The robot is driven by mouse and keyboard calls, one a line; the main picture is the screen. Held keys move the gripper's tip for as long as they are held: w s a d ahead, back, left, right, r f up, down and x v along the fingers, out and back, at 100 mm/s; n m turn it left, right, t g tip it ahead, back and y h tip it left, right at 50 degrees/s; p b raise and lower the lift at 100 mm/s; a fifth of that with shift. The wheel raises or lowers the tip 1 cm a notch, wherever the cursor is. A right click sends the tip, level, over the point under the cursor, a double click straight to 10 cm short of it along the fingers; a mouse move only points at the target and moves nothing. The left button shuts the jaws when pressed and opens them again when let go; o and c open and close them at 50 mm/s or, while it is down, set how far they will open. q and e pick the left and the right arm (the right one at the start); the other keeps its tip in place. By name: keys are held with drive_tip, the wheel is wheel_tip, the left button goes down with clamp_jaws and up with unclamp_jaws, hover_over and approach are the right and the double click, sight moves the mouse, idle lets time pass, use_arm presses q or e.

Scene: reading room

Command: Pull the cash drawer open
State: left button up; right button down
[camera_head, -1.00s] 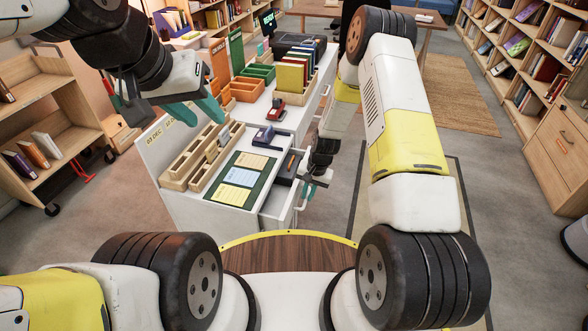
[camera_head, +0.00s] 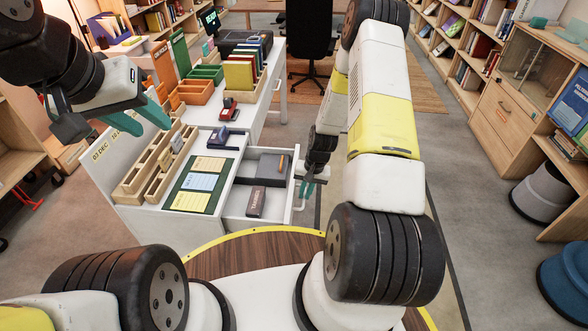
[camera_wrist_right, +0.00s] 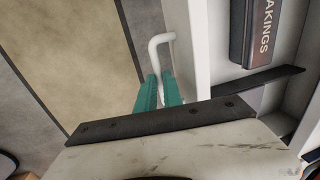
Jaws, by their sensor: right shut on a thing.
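The cash drawer (camera_head: 232,206) is white and stands pulled out from the right side of the white desk, its inside showing. In it lie a dark box (camera_head: 256,202) and a small orange item (camera_head: 281,163). In the right wrist view the box (camera_wrist_right: 262,30) shows lettering ending in "AKINGS". My right gripper (camera_head: 309,188) is at the drawer's front, its teal fingers (camera_wrist_right: 158,92) shut on the white bar handle (camera_wrist_right: 160,44). My left gripper (camera_head: 140,121) is open and empty, above the desk's left edge.
The desk top holds a green board with cards (camera_head: 201,182), wooden card trays (camera_head: 150,175), a purple stamp-like item (camera_head: 220,137) and several upright books (camera_head: 241,72). A wooden cabinet (camera_head: 508,120) stands at right.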

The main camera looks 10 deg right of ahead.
drive_tip(key=c, duration=1.5)
unclamp_jaws()
drive_tip(key=r, duration=0.2)
drive_tip(key=d+r, duration=0.1)
drive_tip(key=r, duration=0.4)
drive_tip(key=shift+s+d+r, duration=0.15)
drive_tip(key=shift+s+r, duration=0.05)
drive_tip(key=shift+r, duration=0.15)
